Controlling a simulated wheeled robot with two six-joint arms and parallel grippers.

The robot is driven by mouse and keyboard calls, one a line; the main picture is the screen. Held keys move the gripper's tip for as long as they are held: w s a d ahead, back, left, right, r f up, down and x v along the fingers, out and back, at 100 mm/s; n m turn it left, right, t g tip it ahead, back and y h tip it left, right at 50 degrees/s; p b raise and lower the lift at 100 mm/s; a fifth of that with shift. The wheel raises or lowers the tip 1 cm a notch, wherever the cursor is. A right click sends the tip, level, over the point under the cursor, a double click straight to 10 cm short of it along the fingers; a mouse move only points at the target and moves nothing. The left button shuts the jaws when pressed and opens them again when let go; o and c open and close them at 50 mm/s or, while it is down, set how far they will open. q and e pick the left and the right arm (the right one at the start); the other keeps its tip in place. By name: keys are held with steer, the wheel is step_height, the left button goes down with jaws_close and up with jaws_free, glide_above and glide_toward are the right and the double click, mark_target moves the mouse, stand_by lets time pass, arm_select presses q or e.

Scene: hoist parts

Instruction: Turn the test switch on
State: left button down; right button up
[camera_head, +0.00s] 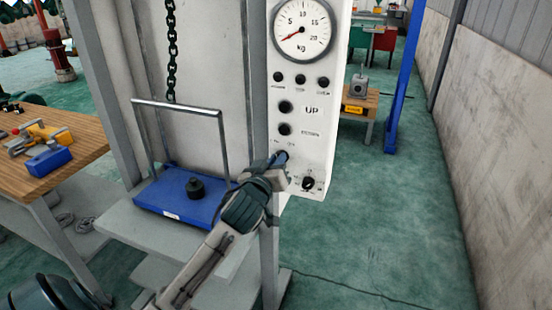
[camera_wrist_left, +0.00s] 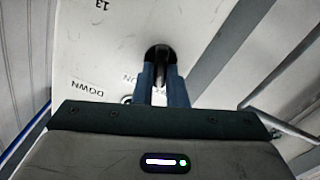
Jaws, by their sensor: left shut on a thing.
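The white control panel (camera_head: 318,150) stands upright at the centre, with a round kg gauge (camera_head: 302,30) at its top. Below are small dark lamps or knobs, then dark buttons beside the UP and DOWN labels. My left gripper (camera_head: 281,157) is at the panel's lower left, below the DOWN button (camera_head: 284,129). In the left wrist view its blue fingers (camera_wrist_left: 164,82) are shut on a dark switch lever (camera_wrist_left: 160,56) in a round dark mount. The fingers partly cover the lettering there. Another dark knob (camera_head: 308,184) sits lower right. My right gripper is not in view.
A blue platform (camera_head: 165,208) with a grey frame and a black weight (camera_head: 196,188) stands left of the panel, under a hanging chain (camera_head: 171,50). A wooden table (camera_head: 85,135) is at the left. A blue post (camera_head: 404,80) and open green floor lie right.

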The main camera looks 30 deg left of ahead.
arm_select(q)
steer(key=shift+w+d+r+m+p, duration=0.15)
steer(key=shift+m+p, duration=1.55)
steer(key=shift+m, duration=0.85)
steer(key=shift+s+d+f+m+p, duration=0.15)
steer(key=shift+m+p, duration=1.5)
steer(key=shift+m, duration=0.9)
steer(key=shift+w, duration=0.1)
steer(key=c, duration=1.5)
jaws_free()
steer(key=shift+o, duration=0.2)
